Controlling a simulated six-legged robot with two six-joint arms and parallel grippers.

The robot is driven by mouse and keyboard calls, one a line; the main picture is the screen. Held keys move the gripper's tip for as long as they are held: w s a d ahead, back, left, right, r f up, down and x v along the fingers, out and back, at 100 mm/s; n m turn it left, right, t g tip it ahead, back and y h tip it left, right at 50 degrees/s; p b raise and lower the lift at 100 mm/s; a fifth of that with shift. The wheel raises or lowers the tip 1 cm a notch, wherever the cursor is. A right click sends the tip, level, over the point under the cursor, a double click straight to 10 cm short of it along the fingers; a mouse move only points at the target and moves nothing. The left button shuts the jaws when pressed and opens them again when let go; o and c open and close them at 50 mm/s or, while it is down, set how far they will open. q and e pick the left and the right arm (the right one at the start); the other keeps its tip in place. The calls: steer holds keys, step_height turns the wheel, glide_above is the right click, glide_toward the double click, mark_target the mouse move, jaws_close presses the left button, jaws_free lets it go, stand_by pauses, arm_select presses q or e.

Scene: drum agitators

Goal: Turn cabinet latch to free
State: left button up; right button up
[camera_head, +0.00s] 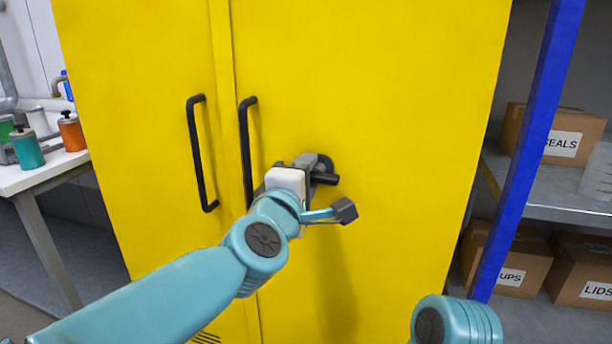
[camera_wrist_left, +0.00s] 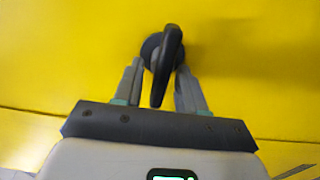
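The yellow cabinet (camera_head: 390,90) stands ahead with its doors shut. Its black latch (camera_head: 325,179) has a round base on the right door, to the right of the handles. In the head view the latch's bar points roughly sideways and is partly hidden by my left gripper (camera_head: 309,170). In the left wrist view the latch (camera_wrist_left: 167,60) stands between the two fingers of my left gripper (camera_wrist_left: 160,72), long side running along them. The fingers are apart, with yellow showing on both sides of the latch. My right gripper is out of view; only a right arm part shows.
Two long black door handles, left (camera_head: 200,155) and right (camera_head: 246,150), are left of the latch. A blue shelf post (camera_head: 530,150) and shelves with cardboard boxes (camera_head: 553,133) stand at right. A white bench (camera_head: 45,175) with colored containers is at left.

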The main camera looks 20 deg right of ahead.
arm_select(q)
steer(key=v, duration=1.6)
steer(key=shift+a, duration=0.15)
